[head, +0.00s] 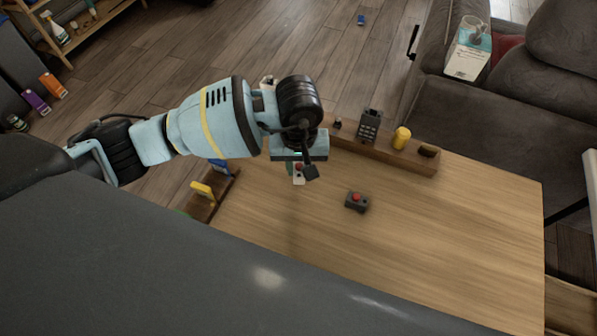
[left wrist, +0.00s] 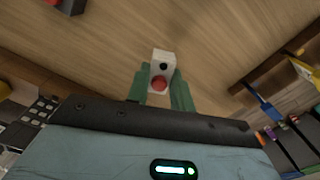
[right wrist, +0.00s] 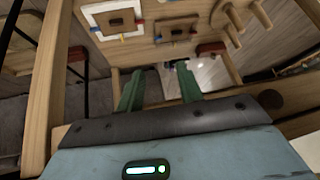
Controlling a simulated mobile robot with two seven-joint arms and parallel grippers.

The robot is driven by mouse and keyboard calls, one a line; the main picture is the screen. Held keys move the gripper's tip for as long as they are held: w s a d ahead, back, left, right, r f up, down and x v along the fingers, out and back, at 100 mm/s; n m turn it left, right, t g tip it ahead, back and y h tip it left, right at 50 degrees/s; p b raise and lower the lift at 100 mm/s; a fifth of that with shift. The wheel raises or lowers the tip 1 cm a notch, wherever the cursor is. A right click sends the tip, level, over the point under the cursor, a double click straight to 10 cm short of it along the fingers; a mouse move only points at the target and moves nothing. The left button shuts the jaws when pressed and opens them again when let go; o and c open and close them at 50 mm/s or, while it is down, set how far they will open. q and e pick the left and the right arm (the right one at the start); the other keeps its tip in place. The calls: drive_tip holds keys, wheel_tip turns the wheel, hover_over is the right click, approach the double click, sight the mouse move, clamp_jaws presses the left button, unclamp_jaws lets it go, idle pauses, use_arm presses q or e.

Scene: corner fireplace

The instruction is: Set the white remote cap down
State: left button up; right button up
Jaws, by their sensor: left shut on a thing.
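The white remote cap (left wrist: 163,62) is a small white block with a red button and a dark round spot. My left gripper (left wrist: 160,88) is shut on it, a green finger on each side. In the head view the cap (head: 299,178) shows just below my left gripper (head: 299,163), over the far left part of the wooden table (head: 450,240). I cannot tell whether it touches the tabletop. My right gripper (right wrist: 160,90) shows in the right wrist view, with its green fingers apart and nothing between them. It is outside the head view.
A dark box with a red button (head: 356,202) sits on the table. A wooden ledge (head: 385,150) at the back holds a black phone-like thing (head: 369,124) and a yellow cylinder (head: 402,137). Another wooden strip (head: 203,206) lines the left edge. The table's right half is clear.

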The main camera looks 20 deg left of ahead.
sight(299, 169)
use_arm(q)
drive_tip(key=shift+s+f, duration=0.15)
drive_tip(key=shift+f, duration=1.35)
drive_tip(key=shift+f, duration=0.15)
drive_tip(key=o, duration=0.9)
wheel_tip(299, 169, up, 12)
drive_tip(key=shift+r, duration=0.15)
